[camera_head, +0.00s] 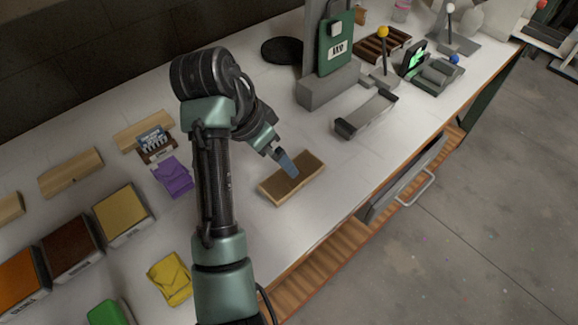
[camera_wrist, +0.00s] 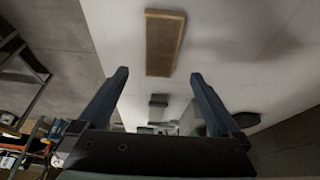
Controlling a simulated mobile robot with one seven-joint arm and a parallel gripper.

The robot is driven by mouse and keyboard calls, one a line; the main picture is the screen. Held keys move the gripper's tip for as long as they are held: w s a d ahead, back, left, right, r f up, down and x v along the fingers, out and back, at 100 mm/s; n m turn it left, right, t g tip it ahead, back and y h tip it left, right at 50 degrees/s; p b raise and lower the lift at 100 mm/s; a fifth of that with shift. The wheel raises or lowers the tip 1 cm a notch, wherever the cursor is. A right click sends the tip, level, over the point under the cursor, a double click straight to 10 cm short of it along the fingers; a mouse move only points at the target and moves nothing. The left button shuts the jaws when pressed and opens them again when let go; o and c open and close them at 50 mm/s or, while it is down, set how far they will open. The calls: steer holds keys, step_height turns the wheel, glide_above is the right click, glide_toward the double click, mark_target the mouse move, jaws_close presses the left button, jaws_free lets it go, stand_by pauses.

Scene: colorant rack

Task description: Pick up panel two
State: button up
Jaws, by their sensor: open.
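No label reading "panel two" can be made out, so I cannot tell which thing it is. A flat wooden piece with a brown top and light edges (camera_head: 299,187) lies on the white table below my gripper (camera_head: 289,166). In the wrist view, a similar brown rectangle with a light border (camera_wrist: 164,42) shows beyond the fingertips. My gripper also shows in the wrist view (camera_wrist: 160,74), with its two fingers wide apart and nothing between them. In the head view, one finger hides part of the wooden piece; contact cannot be told.
A green panel with a white label (camera_head: 336,50) stands upright on a grey block (camera_head: 328,89). A grey cradle (camera_head: 367,114) lies right of the wooden piece. Purple (camera_head: 174,177) and yellow (camera_head: 170,279) packets and coloured boxes (camera_head: 122,214) are at left.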

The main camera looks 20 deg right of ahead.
mark_target(289, 177)
steer(key=x, duration=1.1)
steer(key=shift+p, duration=0.4)
steer(key=shift+c, duration=0.2)
steer(key=c, duration=1.2)
